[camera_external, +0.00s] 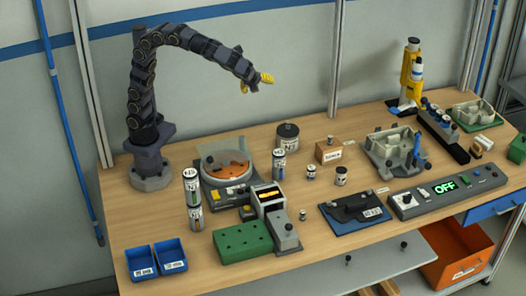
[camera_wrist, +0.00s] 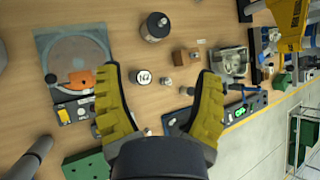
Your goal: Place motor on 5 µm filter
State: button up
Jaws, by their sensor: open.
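My gripper (camera_external: 261,81) is raised high above the table, its yellow fingers spread wide and empty. In the wrist view, my gripper (camera_wrist: 159,74) has a labelled cylinder (camera_wrist: 143,77) showing far below between its fingers. Labelled cylinders stand upright: a tall, stack-like column (camera_external: 194,200) at the left, and a shorter one (camera_external: 279,164) right of the round dish. A wide dark canister (camera_external: 288,137) with a pale band and a small top knob stands behind; it also shows in the wrist view (camera_wrist: 155,27). The labels are too small to tell which is the motor or 5 µm filter.
A round-dish device (camera_external: 225,167), green block (camera_external: 243,241) and blue bins (camera_external: 155,259) fill the left. Small jars (camera_external: 341,176) stand mid-table. A control box (camera_external: 447,190) reading OFF and a grey fixture (camera_external: 393,150) are right. Bare wood lies between them.

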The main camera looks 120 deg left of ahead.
jog(key=w+a+f+m+t+y, duration=0.15)
jog(key=w+m, duration=0.25)
jog(key=w, duration=0.4)
jog(key=w+a+f+m+t+y, duration=0.1)
jog(key=w+m+y, duration=0.25)
jog(key=w, duration=0.35)
jog(key=m, duration=0.1)
send_near(310, 168)
jog(key=a, duration=0.3)
jog(key=shift+w+f+h, duration=0.25)
jog(key=shift+h, duration=0.05)
jog(key=x, duration=0.8)
jog(key=shift+d+f, duration=0.1)
grip_shut()
